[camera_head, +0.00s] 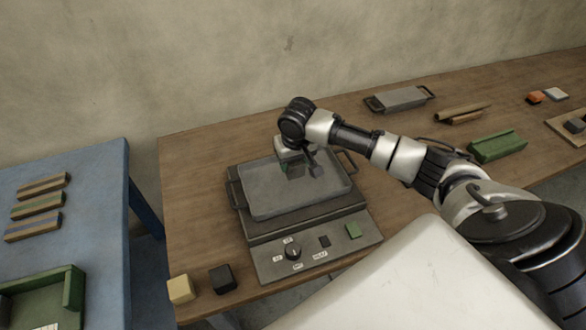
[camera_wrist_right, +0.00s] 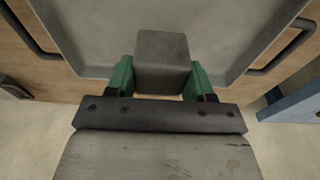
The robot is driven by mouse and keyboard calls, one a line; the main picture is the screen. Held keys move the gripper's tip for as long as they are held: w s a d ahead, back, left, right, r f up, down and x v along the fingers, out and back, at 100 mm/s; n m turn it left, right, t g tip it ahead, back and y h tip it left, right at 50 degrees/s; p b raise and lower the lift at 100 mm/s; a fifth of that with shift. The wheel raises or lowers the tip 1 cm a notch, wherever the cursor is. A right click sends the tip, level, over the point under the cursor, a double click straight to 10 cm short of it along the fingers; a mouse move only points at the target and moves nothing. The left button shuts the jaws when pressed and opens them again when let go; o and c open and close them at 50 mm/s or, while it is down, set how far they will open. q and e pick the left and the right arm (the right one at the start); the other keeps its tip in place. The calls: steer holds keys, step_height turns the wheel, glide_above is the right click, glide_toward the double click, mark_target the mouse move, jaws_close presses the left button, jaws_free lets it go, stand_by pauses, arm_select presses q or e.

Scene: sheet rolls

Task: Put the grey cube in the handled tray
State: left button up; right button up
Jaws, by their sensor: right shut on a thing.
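The handled tray (camera_head: 262,203) is a wide, shallow grey tray with a dark handle at each side. It sits on top of a dark appliance. My right gripper (camera_head: 295,171) is over the tray, pointing down. In the right wrist view its green fingers (camera_wrist_right: 162,80) are shut on the grey cube (camera_wrist_right: 162,55), with the tray floor (camera_wrist_right: 90,35) behind it. Whether the cube touches the tray floor is not clear. The gripper mostly hides the cube in the head view. My left gripper is not in view.
The appliance (camera_head: 268,262) has a knob and a green button. A yellow cube (camera_head: 180,289) and a black cube (camera_head: 222,279) sit at the wooden table's front left. A smaller handled tray (camera_head: 400,98) and a green holder (camera_head: 497,147) stand farther back. A blue table (camera_head: 95,200) is left.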

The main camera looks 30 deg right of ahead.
mark_target(294, 171)
steer(key=shift+f, duration=2.1)
steer(key=o, duration=1)
steer(key=shift+f, duration=0.15)
steer(key=shift+c, duration=0.2)
steer(key=r, duration=0.4)
steer(key=s+r, duration=0.1)
steer(key=r, duration=0.7)
steer(key=shift+s+a+r, duration=0.15)
steer(key=shift+s+a, duration=0.1)
steer(key=shift+s, duration=0.1)
